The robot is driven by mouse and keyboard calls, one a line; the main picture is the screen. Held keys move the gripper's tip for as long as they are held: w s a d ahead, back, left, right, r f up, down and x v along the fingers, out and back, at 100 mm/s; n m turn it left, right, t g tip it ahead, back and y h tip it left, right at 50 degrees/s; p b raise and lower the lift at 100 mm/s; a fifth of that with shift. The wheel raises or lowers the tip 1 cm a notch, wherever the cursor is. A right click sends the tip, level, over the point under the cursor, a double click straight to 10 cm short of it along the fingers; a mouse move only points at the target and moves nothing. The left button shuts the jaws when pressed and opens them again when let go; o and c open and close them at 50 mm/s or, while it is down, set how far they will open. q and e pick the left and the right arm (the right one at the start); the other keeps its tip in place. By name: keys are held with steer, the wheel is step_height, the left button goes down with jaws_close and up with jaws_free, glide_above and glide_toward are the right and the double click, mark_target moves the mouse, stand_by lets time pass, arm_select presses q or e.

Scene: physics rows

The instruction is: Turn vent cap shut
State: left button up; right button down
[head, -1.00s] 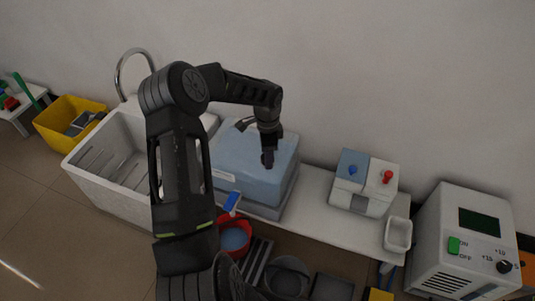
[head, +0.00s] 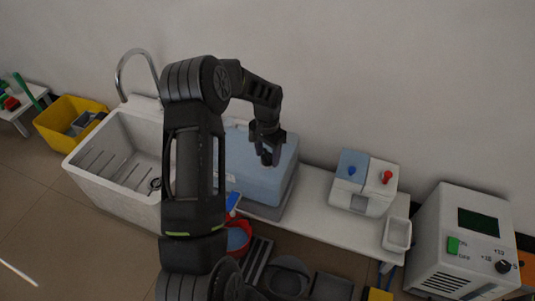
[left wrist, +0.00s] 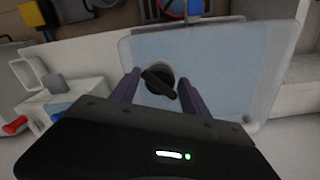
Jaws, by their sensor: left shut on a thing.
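The vent cap (left wrist: 158,79) is a dark round knob with a raised bar across it, set in the pale blue lid (left wrist: 225,62) of a box. The bar lies slanted in the left wrist view. The blue box (head: 245,182) stands on the white counter in the head view, where my gripper hides the cap. My left gripper (head: 266,160) points down at the lid top. My right gripper is not in view.
A white sink (head: 118,160) with a tall tap stands left of the box. A dispenser with blue and red knobs (head: 362,182) and a small white tray (head: 397,234) are to the right. A red bucket (head: 238,239) is in front, below the counter.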

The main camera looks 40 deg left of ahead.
mark_target(267, 154)
arm_select(q)
steer(key=n, duration=0.4)
steer(key=shift+r+n, duration=0.1)
steer(key=shift+n, duration=0.2)
steer(key=n+p, duration=0.1)
steer(key=n, duration=0.3)
steer(key=shift+n, duration=0.4)
steer(key=o, duration=1.1)
steer(key=shift+c, duration=0.2)
step_height(267, 154, up, 8)
steer(key=shift+f+p, duration=0.15)
steer(key=shift+p, duration=0.85)
